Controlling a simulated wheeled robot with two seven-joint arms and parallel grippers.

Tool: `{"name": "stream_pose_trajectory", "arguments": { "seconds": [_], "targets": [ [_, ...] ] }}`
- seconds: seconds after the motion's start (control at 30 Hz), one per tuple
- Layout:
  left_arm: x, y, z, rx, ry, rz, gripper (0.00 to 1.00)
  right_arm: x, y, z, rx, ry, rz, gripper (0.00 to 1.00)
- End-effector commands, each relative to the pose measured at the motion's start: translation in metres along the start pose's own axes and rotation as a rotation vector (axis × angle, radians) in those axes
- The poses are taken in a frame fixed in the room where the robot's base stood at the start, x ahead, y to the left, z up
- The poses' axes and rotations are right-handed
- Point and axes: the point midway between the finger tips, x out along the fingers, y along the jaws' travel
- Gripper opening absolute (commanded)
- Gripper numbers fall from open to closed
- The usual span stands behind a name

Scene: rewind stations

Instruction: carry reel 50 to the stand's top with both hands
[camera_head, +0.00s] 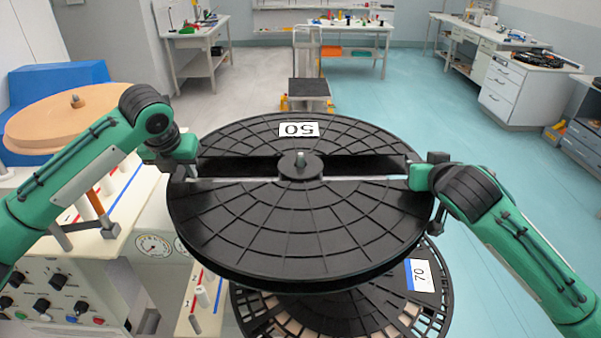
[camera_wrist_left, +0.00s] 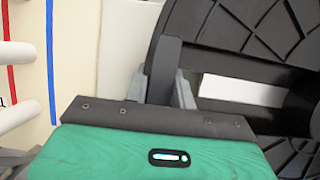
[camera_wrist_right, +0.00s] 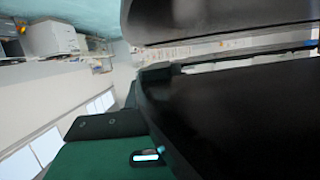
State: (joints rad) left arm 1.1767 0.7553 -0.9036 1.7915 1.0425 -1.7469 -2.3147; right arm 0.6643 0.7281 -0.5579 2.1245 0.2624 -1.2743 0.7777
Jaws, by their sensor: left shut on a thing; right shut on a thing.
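Reel 50 (camera_head: 300,226) is a large black disc with a label reading 50, upside down in the head view, a central hub and a slot across it. My left gripper (camera_head: 186,172) is shut on its left rim at the slot's end; the left wrist view shows the fingers (camera_wrist_left: 170,85) at the black reel (camera_wrist_left: 225,25). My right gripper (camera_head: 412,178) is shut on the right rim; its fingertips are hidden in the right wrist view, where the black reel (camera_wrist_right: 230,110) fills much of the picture. I cannot tell for certain which thing is the stand.
Another black reel (camera_head: 422,277) labelled 70 is below reel 50. A control panel (camera_head: 62,300) with gauges is at lower left. A dark low platform (camera_head: 308,88) stands beyond; blue floor (camera_head: 480,140) is clear at right.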

Motion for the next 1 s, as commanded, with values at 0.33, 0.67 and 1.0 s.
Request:
{"name": "stream_pose_trajectory", "arguments": {
  "seconds": [0.33, 0.67, 1.0],
  "targets": [
    [-0.003, 0.0, 0.002, -0.001, -0.003, -0.001, 0.0, -0.001, 0.0, -0.003, 0.0, 0.002, 0.0, 0.0],
    [-0.019, 0.0, 0.008, -0.001, -0.004, -0.001, 0.0, -0.007, 0.0, -0.018, 0.0, 0.002, 0.0, 0.0],
    [-0.045, 0.0, 0.019, -0.001, -0.004, -0.001, 0.0, -0.018, 0.0, -0.045, 0.0, 0.002, 0.001, 0.0]
  ]
}}
